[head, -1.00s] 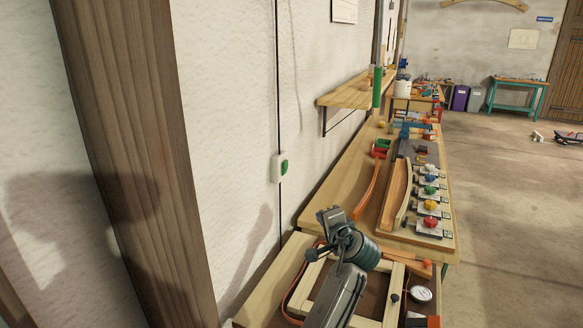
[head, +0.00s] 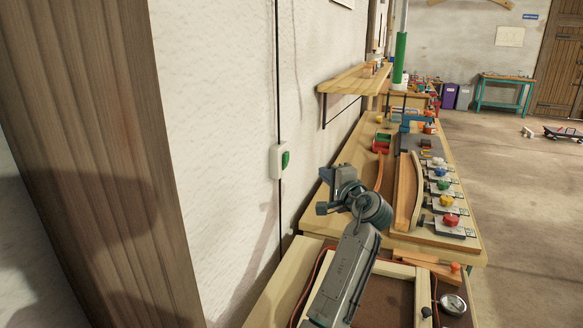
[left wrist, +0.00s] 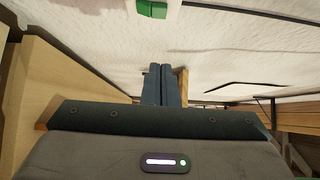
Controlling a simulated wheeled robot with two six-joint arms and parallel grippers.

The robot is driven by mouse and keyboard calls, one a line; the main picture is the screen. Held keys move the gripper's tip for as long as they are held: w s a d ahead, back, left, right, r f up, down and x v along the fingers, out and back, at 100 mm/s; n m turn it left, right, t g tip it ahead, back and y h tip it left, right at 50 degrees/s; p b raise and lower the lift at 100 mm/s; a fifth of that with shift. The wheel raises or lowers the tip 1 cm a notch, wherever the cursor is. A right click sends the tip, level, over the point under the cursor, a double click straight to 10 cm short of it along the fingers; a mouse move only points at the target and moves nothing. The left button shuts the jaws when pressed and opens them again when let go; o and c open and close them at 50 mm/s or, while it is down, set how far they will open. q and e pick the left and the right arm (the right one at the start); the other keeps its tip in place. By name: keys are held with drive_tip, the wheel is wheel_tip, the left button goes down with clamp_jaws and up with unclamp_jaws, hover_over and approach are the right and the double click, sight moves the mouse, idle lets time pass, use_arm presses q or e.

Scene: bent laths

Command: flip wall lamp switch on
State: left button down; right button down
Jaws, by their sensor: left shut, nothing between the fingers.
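The wall lamp switch (head: 279,162) is a small white box with a green rocker, on a black cable running down the white wall. In the left wrist view the green rocker (left wrist: 152,9) shows at the top edge, partly cut off. My left gripper (head: 325,192) is to the right of the switch and a little lower in the head view, apart from it. Its two blue-grey fingers (left wrist: 161,84) are together in the left wrist view, with nothing between them. Whether the switch is on or off I cannot tell. My right gripper is not in view.
A workbench with clamps, coloured knobs and bent laths (head: 405,190) runs along the wall. A wooden shelf (head: 350,80) juts out above it. A thick wooden post (head: 100,160) stands at the left. Wall around the switch is clear.

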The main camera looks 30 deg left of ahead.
sight(286, 161)
use_arm(q)
drive_tip(key=s+a+p+x, duration=0.1)
drive_tip(key=p+x, duration=0.5)
drive_tip(key=x, duration=0.7)
drive_tip(key=shift+s+a, duration=0.35)
drive_tip(key=shift+s, duration=0.45)
drive_tip(key=shift+f, duration=0.1)
drive_tip(key=shift+s+a+n+p, duration=0.1)
drive_tip(key=shift+a+n+p, duration=0.15)
drive_tip(key=shift+n+p, duration=0.2)
drive_tip(key=shift+d+r, duration=0.1)
drive_tip(key=shift+r, duration=0.15)
